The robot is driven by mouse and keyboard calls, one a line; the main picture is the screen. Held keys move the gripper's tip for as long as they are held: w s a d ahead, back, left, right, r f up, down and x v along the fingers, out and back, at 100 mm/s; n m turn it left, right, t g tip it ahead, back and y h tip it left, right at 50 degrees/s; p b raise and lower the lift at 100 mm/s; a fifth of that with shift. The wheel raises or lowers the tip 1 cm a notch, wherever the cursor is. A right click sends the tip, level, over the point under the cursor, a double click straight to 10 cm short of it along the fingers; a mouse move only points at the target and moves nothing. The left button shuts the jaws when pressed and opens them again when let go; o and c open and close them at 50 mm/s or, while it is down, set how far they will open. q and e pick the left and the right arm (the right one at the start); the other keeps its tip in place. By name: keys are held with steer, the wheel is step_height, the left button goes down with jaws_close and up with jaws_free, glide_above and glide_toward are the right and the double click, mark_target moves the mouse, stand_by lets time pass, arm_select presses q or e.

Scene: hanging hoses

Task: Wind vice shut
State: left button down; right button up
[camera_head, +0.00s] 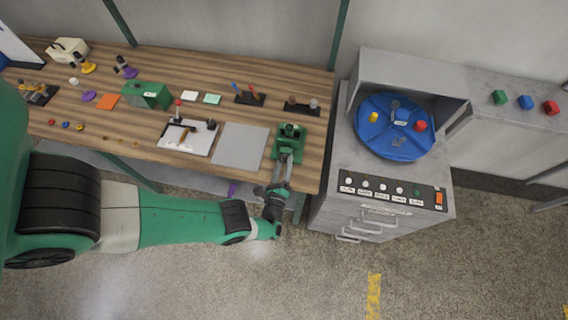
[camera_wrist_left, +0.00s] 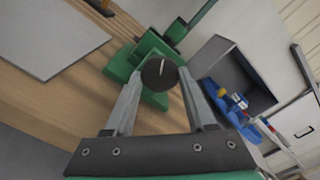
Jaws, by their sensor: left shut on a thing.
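The green vice (camera_head: 291,131) stands at the front right end of the wooden workbench. It also shows in the left wrist view (camera_wrist_left: 152,47), with a round dark knob (camera_wrist_left: 159,73) facing the camera and a light line across the knob's face. My left gripper (camera_head: 286,157) reaches the vice from the front edge of the bench. In the left wrist view, the fingers of my left gripper (camera_wrist_left: 160,80) are shut on the knob, one on each side. The gap between the vice jaws is hard to make out. My right gripper is not in view.
A grey plate (camera_head: 240,145) lies left of the vice, beside a white board (camera_head: 187,136) with a tool on it. A grey cabinet (camera_head: 390,185) with a blue turntable (camera_head: 397,143) stands to the right. Several small items cover the bench further left.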

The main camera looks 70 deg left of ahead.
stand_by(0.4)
arm_select(q)
steer(key=shift+c, duration=1.1)
jaws_free()
steer(key=shift+d, duration=0.15)
steer(key=p+v, duration=0.1)
steer(key=v, duration=1)
steer(key=shift+s, duration=0.2)
steer(key=shift+d, duration=0.1)
